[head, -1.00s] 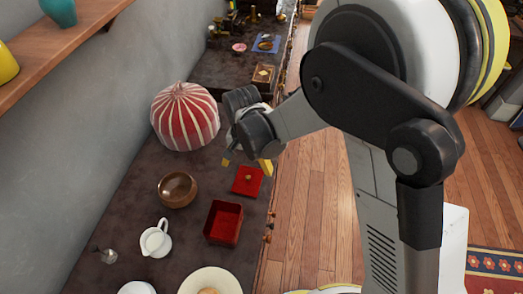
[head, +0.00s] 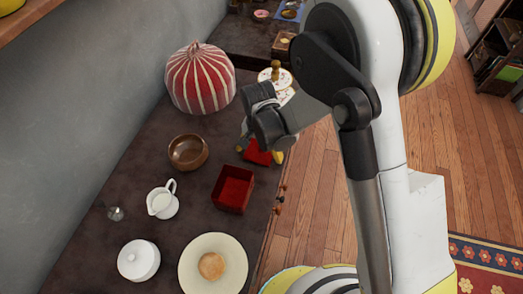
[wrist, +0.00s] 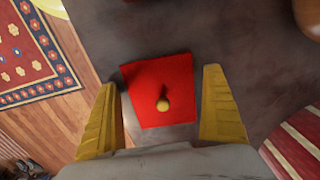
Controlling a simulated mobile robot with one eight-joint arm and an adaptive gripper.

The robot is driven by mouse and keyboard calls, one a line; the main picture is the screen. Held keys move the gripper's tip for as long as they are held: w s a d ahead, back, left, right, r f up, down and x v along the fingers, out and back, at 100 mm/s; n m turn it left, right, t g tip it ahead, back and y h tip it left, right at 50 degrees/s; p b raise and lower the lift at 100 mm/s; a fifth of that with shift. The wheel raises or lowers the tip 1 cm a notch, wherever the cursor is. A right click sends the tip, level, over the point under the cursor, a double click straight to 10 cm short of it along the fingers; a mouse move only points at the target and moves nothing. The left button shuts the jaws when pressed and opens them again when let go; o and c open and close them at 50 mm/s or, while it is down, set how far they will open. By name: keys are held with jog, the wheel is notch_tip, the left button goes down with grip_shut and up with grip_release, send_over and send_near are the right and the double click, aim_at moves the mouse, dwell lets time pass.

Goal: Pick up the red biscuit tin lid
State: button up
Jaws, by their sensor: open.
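The red biscuit tin lid (wrist: 148,83) is a flat red square with a small gold knob (wrist: 162,105) in the wrist view. It lies on the dark counter, between and just ahead of my gripper's yellow fingers. My gripper (wrist: 168,112) is open and empty, with one finger to each side of the lid. In the head view the lid (head: 258,155) is partly hidden beneath my gripper (head: 259,155). The open red square tin (head: 233,190) stands on the counter nearer the camera, apart from the lid.
A red-and-white striped tea cosy (head: 200,80) and a brown bowl (head: 188,152) stand to the left. A white jug (head: 162,201), a white lidded pot (head: 138,260) and a cream plate (head: 238,262) stand nearer. A white tiered thing (head: 274,75) stands behind my gripper. The counter edge is at right.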

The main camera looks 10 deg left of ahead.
jog(key=c, duration=1.1)
jog(key=shift+r, duration=0.2)
